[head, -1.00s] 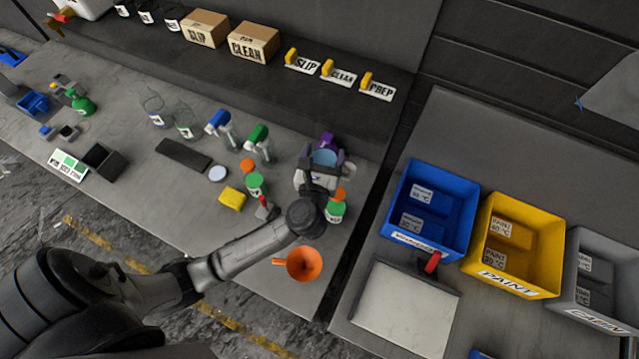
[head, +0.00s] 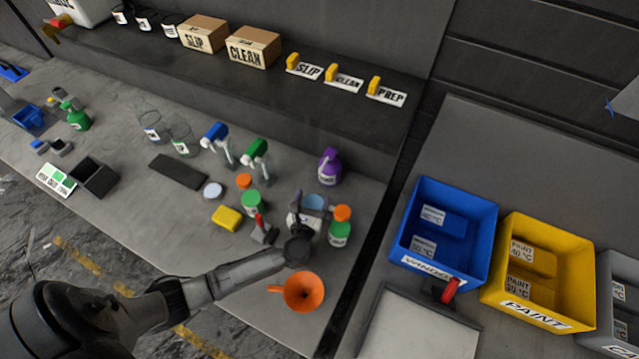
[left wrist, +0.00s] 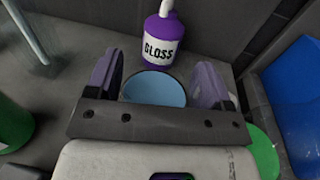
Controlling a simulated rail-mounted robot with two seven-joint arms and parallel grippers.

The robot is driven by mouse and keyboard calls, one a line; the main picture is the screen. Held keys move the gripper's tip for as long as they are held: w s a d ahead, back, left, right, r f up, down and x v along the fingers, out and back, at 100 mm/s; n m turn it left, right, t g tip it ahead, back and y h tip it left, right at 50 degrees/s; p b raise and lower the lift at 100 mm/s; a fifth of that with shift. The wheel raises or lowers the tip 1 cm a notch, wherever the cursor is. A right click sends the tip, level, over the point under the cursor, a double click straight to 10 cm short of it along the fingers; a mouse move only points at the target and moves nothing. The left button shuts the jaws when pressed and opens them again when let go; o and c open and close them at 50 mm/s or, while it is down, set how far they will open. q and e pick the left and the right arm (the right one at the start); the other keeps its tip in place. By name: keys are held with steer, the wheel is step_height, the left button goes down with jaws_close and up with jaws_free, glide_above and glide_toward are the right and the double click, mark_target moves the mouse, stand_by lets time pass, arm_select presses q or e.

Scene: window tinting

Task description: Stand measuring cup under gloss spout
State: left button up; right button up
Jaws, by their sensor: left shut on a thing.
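The purple gloss bottle (head: 330,167) stands upright on the bench below the shelf. In the left wrist view the gloss bottle (left wrist: 163,42) has a white label, and its top is partly cut off. My left gripper (head: 312,205) is shut on the measuring cup, whose round light-blue top (head: 315,202) shows between the fingers.
A green bottle with an orange cap (head: 340,228) stands close right of the gripper. An orange funnel (head: 304,292) lies in front. A scraper-like tool (head: 263,232), a yellow sponge (head: 227,217) and spray bottles (head: 257,160) are left. A blue bin (head: 444,228) is right.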

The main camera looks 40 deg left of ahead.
mark_target(316, 190)
arm_select(q)
steer(key=x, duration=0.3)
steer(key=shift+w+a+f, duration=0.15)
steer(key=shift+w+f, duration=0.05)
steer(key=shift+w, duration=0.15)
steer(key=shift+w+a+p, duration=0.25)
steer(key=shift+w+p, duration=0.05)
steer(key=shift+w, duration=0.2)
steer(key=x, duration=0.3)
steer(key=shift+w+a+f, duration=0.1)
steer(key=shift+w+a, duration=0.05)
steer(key=shift+w, duration=0.1)
steer(key=shift+s+f, duration=0.2)
steer(key=shift+f, duration=0.4)
